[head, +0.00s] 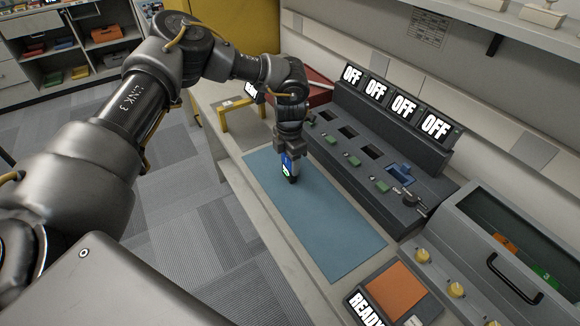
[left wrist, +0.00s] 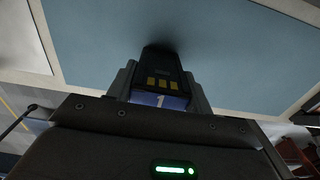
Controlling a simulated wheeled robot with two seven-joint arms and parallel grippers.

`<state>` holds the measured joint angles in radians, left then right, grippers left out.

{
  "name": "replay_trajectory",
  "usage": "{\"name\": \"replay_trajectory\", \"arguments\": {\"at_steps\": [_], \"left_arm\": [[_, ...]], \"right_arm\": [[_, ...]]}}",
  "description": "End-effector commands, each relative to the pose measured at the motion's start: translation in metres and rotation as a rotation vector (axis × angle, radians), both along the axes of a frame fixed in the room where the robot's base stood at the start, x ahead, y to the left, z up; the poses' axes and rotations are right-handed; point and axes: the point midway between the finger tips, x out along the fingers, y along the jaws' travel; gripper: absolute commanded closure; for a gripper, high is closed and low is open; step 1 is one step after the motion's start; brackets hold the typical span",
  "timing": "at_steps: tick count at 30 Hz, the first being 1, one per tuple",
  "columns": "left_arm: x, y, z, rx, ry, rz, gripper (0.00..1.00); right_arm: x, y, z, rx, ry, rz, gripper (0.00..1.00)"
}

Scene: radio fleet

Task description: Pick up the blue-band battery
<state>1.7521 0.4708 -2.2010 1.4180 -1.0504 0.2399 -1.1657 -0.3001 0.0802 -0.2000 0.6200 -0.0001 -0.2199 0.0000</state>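The blue-band battery (head: 292,168) is a dark block with a blue band, at the end of my left gripper (head: 289,158) over the blue mat (head: 325,222). In the left wrist view, the battery (left wrist: 162,72) shows yellow contacts and a blue band marked 1. My left gripper's fingers (left wrist: 160,88) sit close against both sides of it, shut on it. The battery's far end is close to the mat; I cannot tell whether it touches. My right gripper is not in view.
A grey console (head: 365,150) with several OFF displays and slots stands right of the mat; one slot holds a blue piece (head: 401,173). A lidded case (head: 495,260) and an orange pad (head: 397,290) are nearer. A yellow-framed stand (head: 240,117) is left. The mat's near part is clear.

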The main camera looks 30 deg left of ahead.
Motion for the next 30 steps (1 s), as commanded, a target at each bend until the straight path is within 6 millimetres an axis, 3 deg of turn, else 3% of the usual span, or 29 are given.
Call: {"name": "replay_trajectory", "arguments": {"at_steps": [1, 5, 17, 22, 30], "left_arm": [[0.0, 0.0, 0.0, 0.001, -0.001, 0.0, 0.58], [0.0, 0.0, 0.0, 0.001, -0.001, 0.0, 0.75], [0.001, 0.0, 0.007, 0.001, -0.003, 0.0, 0.75], [0.001, -0.001, 0.03, -0.002, -0.005, -0.001, 0.75], [-0.033, -0.036, 0.087, -0.001, -0.005, -0.007, 0.75]], "right_arm": [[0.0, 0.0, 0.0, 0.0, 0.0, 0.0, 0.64], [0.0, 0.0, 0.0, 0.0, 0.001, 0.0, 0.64], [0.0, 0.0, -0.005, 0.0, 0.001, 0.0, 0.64], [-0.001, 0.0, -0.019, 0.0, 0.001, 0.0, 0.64], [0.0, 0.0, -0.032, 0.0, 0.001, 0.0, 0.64]]}}
